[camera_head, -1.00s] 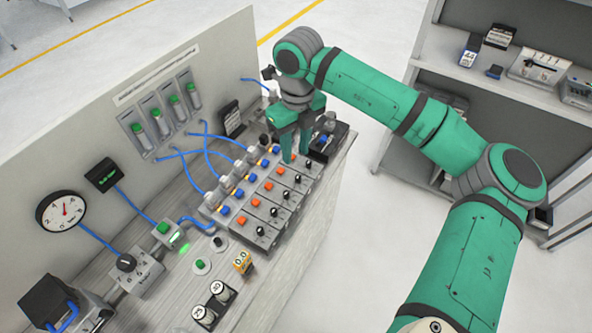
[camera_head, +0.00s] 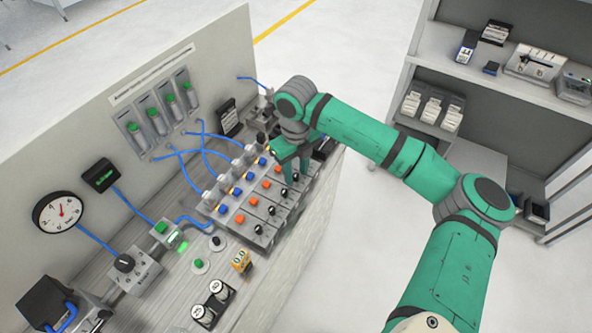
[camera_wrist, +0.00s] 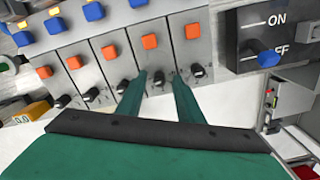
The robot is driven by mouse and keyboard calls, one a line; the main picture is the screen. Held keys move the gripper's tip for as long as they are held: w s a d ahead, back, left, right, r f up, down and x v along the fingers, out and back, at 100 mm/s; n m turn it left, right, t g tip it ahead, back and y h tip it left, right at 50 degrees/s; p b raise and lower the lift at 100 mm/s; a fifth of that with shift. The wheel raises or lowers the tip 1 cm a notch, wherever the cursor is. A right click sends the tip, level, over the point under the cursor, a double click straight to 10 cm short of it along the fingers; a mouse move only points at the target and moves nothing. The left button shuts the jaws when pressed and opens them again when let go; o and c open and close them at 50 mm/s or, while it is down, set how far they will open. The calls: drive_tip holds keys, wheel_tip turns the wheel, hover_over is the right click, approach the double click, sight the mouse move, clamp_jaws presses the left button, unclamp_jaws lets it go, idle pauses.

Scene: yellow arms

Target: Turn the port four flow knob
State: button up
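The manifold has a row of port stations, each with a blue button, an orange button and a small black flow knob. In the wrist view, the fourth knob from the left (camera_wrist: 157,77), which I take as port four, sits between my two green fingertips. My gripper (camera_wrist: 160,80) is open, with a visible gap to the knob on both sides; contact is not seen. In the head view my gripper (camera_head: 294,178) points down over the far part of the row, hiding the knobs there. The nearest knob (camera_head: 258,229) shows clearly.
A dark ON/OFF switch box with a blue lever (camera_wrist: 268,58) stands right of the row in the wrist view. An orange meter (camera_head: 241,260) stands near the front. Open floor lies right of the bench.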

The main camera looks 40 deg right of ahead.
clamp_jaws()
